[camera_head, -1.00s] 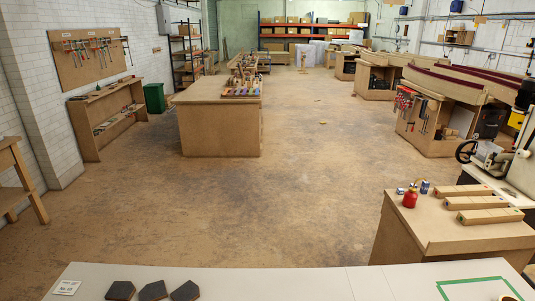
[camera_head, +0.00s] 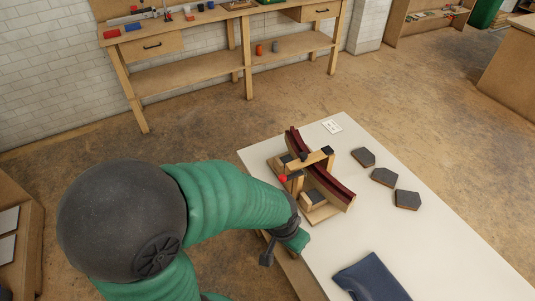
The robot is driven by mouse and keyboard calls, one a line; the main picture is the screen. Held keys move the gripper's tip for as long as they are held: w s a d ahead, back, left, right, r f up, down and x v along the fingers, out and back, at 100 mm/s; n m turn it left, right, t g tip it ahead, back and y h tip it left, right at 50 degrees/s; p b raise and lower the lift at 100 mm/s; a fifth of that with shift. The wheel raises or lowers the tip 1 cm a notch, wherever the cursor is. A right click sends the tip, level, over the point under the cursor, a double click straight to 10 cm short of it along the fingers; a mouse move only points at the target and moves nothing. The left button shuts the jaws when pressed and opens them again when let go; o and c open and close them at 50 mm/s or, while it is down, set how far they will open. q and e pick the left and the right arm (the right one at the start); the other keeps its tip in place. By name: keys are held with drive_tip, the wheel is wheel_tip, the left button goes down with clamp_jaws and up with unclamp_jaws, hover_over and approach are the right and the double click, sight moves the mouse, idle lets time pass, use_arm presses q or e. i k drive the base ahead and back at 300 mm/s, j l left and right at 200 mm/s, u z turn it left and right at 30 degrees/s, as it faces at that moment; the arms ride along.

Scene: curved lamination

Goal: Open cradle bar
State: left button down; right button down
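A wooden cradle (camera_head: 318,213) stands on the white table, holding a curved dark red and wood piece (camera_head: 324,176). A wooden cradle bar (camera_head: 313,160) lies across the top of the curved piece, with dark blocks near its ends. A red knob (camera_head: 283,178) shows at the bar's near left end. My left arm, in a green sleeve, reaches in from the left. My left gripper (camera_head: 268,252) is a small dark shape at the table's left edge, just below the cradle and apart from the bar; its fingers are too unclear to judge. My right gripper is out of view.
Several dark angular blocks (camera_head: 383,177) lie right of the cradle. A white label card (camera_head: 331,126) is at the far table end. A folded dark blue cloth-like item (camera_head: 370,278) lies near the front. The table's right side (camera_head: 440,250) is clear. A workbench (camera_head: 200,70) stands against the wall.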

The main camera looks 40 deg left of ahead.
sight(305, 159)
drive_tip(key=k+j+u, duration=0.1)
drive_tip(key=u, duration=0.65)
drive_tip(key=j, duration=0.3)
drive_tip(key=i+j, duration=0.15)
drive_tip(key=j+u, duration=0.05)
drive_tip(key=j, duration=0.1)
